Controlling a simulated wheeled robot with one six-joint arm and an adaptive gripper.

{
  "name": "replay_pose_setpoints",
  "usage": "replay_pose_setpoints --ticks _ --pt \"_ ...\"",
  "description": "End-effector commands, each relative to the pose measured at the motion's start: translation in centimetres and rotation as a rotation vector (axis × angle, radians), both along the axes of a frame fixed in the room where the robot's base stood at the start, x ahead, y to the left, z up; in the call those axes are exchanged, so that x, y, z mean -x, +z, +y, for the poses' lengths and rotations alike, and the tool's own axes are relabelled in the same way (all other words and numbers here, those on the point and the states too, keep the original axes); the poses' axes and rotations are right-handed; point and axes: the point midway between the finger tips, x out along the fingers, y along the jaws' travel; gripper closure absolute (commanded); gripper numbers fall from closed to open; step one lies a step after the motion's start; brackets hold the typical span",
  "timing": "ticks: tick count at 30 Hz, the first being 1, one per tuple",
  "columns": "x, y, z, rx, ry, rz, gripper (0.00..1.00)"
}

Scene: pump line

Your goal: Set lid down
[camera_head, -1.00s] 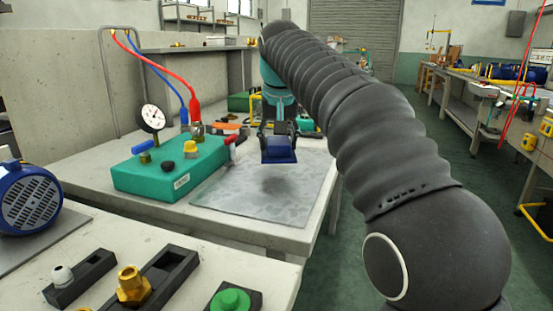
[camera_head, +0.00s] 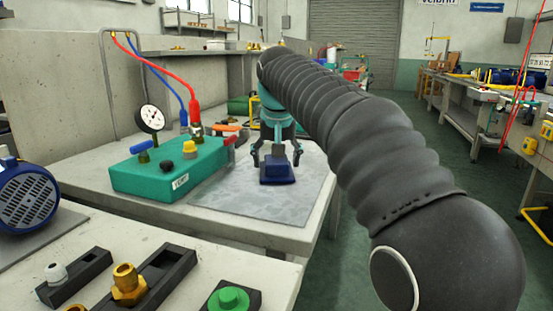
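The dark blue lid (camera_head: 278,175) rests on the grey mottled mat (camera_head: 235,198) on the bench, with a raised handle on its top. My gripper (camera_head: 277,155) is just above the lid. Its two dark fingers are spread to the left and right of the handle with gaps between, so it looks open and not holding the lid. The lid appears level. Its far side is hidden.
A green pump test box (camera_head: 170,172) with a gauge (camera_head: 151,118) and red and blue hoses stands left of the mat. A blue motor (camera_head: 25,198) and black fixtures with a brass fitting (camera_head: 128,285) are nearer. The mat's front is clear.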

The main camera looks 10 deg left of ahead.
Motion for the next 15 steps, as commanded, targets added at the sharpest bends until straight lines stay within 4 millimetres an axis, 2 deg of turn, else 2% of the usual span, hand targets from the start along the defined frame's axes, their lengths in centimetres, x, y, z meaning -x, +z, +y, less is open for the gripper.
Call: replay_pose_setpoints --ticks 9,15 --pt "0.0 0.2 0.0 0.0 0.0 0.0 0.18" --pt "0.7 2.3 -0.2 -0.001 0.0 -0.002 0.18"
